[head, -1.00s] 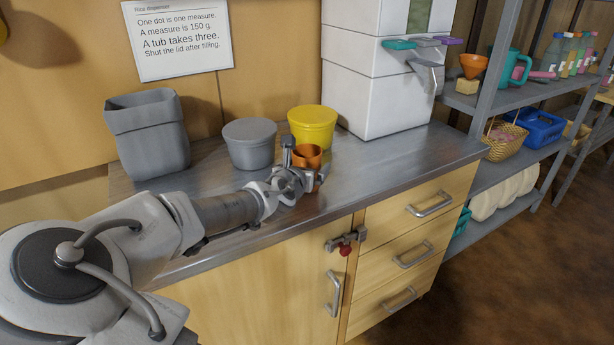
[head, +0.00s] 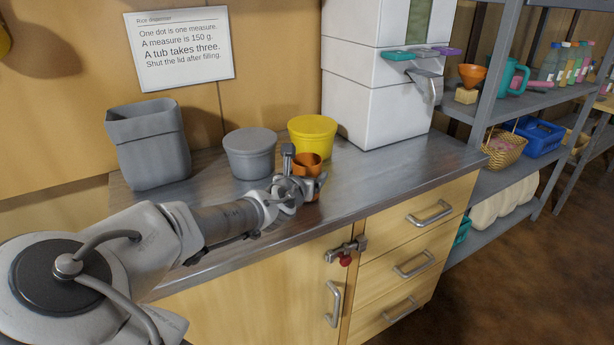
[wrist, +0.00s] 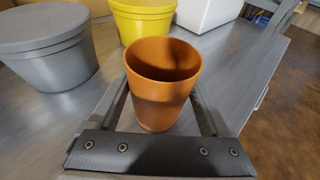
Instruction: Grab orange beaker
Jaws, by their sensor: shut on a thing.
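The orange beaker (head: 307,163) stands upright on the metal counter in the head view, in front of the yellow tub. In the wrist view the orange beaker (wrist: 161,85) is between my gripper's two fingers, its open mouth facing up and looking empty. My gripper (wrist: 162,108) is shut on the beaker, with a finger along each side. In the head view my gripper (head: 303,178) partly hides the beaker's lower part. I cannot tell whether the beaker's base touches the counter.
A grey lidded tub (head: 250,155) and a yellow lidded tub (head: 313,134) stand close behind the beaker. A grey bin (head: 150,146) is at the left. The white rice dispenser (head: 375,100) stands behind right. The counter (head: 400,165) is clear to the right.

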